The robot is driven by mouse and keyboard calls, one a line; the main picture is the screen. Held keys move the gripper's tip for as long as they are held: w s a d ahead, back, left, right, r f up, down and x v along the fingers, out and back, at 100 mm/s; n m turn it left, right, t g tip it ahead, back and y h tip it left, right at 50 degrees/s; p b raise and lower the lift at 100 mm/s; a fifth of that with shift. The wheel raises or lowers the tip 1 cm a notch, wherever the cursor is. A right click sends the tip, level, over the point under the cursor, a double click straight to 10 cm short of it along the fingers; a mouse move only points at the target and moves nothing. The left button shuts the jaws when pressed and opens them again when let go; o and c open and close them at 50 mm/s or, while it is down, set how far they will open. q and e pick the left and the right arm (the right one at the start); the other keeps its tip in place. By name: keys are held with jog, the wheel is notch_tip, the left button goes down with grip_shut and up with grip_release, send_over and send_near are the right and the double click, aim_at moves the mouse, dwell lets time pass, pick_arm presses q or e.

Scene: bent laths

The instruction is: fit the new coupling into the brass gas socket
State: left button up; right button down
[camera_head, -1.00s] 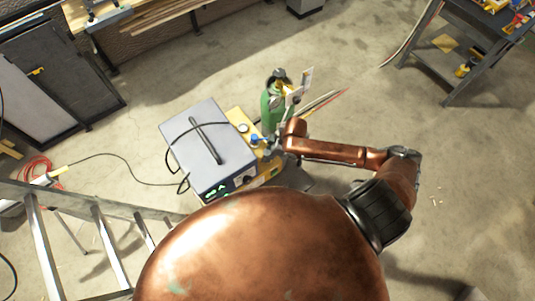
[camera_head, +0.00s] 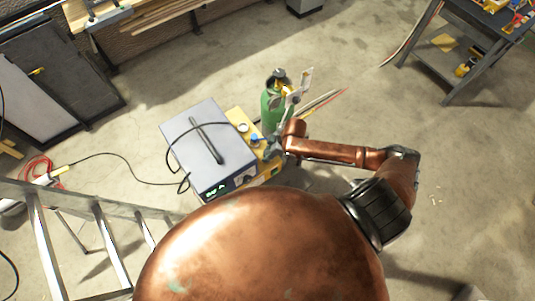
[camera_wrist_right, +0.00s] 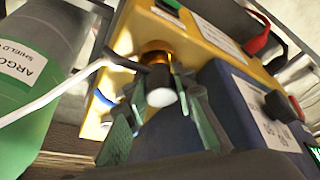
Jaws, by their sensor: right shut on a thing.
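In the right wrist view, a brass socket (camera_wrist_right: 155,47) sits on the face of a yellow box (camera_wrist_right: 200,48). A short dark coupling with a pale round end (camera_wrist_right: 160,86) lies in line with it, its far end at the brass; how deep it sits I cannot tell. My right gripper (camera_wrist_right: 162,112) has its greenish fingers either side of the coupling and is shut on it. In the head view my right gripper (camera_head: 270,147) is small beside the yellow box (camera_head: 238,118), and the coupling is not clear there. My left gripper is not in view.
A green argon cylinder (camera_head: 271,108) stands close behind the gripper. A pale hose (camera_wrist_right: 65,90) crosses beside the socket. A grey-blue welding unit (camera_head: 207,150) with a black cable stands left of the yellow box. A ladder (camera_head: 95,225) is at lower left.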

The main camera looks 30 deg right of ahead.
jog(key=shift+p, duration=0.45)
dwell(0.5)
jog(key=c, duration=1.5)
grip_release()
jog(key=shift+c, duration=0.2)
jog(key=v, duration=1.2)
